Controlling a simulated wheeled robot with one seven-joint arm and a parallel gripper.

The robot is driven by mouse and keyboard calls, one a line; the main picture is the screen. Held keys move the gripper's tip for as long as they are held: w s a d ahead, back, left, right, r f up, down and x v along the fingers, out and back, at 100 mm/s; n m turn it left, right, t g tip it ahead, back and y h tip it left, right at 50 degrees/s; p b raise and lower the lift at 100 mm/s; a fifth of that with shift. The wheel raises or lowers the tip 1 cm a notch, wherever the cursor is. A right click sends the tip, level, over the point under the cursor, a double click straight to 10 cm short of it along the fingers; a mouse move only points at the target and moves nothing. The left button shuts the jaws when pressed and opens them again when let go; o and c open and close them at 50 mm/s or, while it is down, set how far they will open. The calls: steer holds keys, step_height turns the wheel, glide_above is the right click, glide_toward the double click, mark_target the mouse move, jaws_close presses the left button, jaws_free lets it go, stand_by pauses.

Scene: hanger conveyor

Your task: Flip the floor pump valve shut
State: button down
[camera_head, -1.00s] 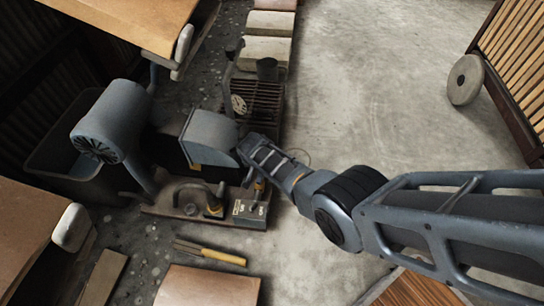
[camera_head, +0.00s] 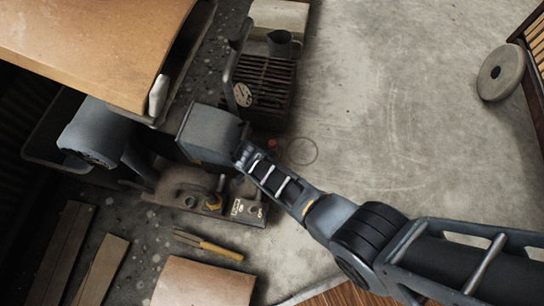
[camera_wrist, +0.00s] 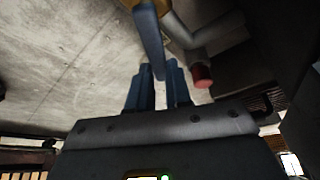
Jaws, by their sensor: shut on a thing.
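In the wrist view my gripper (camera_wrist: 158,88) is shut, with the end of a flat blue lever (camera_wrist: 150,40) between its fingertips. The lever hangs beside a grey pipe (camera_wrist: 184,32) with a red end (camera_wrist: 203,76), just right of the fingers. The lever looks like the pump valve's handle, but the pump's body is mostly out of this view. In the head view my fingers and the lever are hidden behind my own wrist and arm links. A small red spot (camera_head: 273,143) shows right of my wrist there.
A dial gauge (camera_head: 243,95) stands beside a slatted grate (camera_head: 265,80). A plate with fittings (camera_head: 225,205) lies below my wrist, with a yellow-handled tool (camera_head: 221,250) near it. A table (camera_head: 90,40) overhangs at upper left. A round disc (camera_head: 501,72) leans at right. The middle floor is clear.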

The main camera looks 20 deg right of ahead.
stand_by(0.4)
steer(key=c, duration=1)
jaws_free()
steer(key=shift+c, duration=0.2)
step_height(320, 180, up, 4)
steer(key=p, duration=0.2)
steer(key=shift+p, duration=0.4)
steer(key=s+d+r+p, duration=0.5)
steer(key=d+r+p, duration=0.1)
steer(key=d, duration=0.4)
steer(key=shift+d+r, duration=0.3)
steer(key=shift+r, duration=0.2)
